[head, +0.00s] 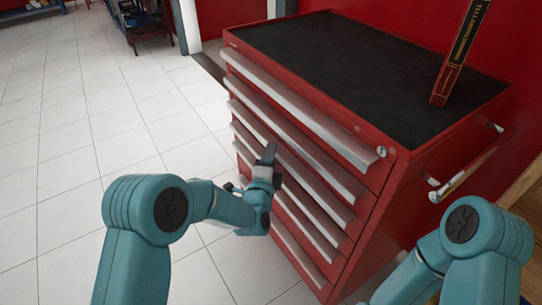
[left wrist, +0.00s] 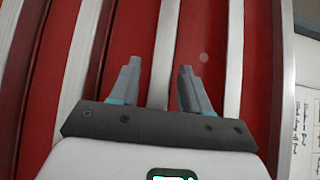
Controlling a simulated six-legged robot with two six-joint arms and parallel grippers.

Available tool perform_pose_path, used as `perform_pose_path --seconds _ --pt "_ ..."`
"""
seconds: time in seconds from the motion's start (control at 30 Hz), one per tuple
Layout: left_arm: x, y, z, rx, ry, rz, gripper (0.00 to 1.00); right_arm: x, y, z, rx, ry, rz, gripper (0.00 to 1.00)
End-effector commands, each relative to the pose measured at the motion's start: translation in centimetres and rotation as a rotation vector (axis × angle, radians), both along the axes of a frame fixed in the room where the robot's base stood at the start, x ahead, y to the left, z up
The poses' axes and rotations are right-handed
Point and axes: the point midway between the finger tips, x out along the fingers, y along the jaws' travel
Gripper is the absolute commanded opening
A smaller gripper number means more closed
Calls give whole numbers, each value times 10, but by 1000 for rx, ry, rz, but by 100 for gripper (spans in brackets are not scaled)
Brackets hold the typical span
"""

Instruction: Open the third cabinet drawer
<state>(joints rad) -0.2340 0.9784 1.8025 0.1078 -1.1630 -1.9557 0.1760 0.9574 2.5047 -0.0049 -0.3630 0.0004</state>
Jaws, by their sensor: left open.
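The red tool cabinet (head: 325,105) has several stacked drawers with long silver handle strips, all looking closed. The third drawer's handle (head: 246,118) runs behind my left gripper, which hides part of it. My left gripper (head: 268,154) is open and empty, in front of the drawer fronts around the middle of the stack. In the left wrist view, a silver handle strip (left wrist: 160,55) runs up the picture between the two open fingers (left wrist: 160,85). I cannot tell whether they touch it. My right arm shows at the lower right, but its gripper is out of view.
A black mat (head: 370,65) covers the cabinet top, and a dark red book-like object (head: 461,52) stands there. The white tiled floor (head: 75,120) left of the cabinet is clear. A red wall lies behind. A bar (head: 465,175) is fixed to the cabinet's right side.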

Motion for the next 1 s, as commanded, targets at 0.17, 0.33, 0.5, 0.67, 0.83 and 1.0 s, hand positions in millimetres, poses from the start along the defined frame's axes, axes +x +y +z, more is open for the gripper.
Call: perform_pose_path --seconds 0.17,0.33,0.5,0.67,0.83,1.0 --pt "10 -1 0 0 -1 0 47 0 0 -1 0 0 0 43" --pt "11 -1 0 0 0 0 47 0 0 -1 0 0 0 43" --pt "10 -1 0 0 0 0 18 0 0 -1 0 0 0 43" --pt "10 -1 0 0 2 -1 0 0 0 -1 0 0 0 43" --pt "10 -2 -1 0 2 -2 0 0 0 -1 0 0 0 43" --pt "9 1 -2 3 4 -3 0 0 0 -4 0 0 0 43"
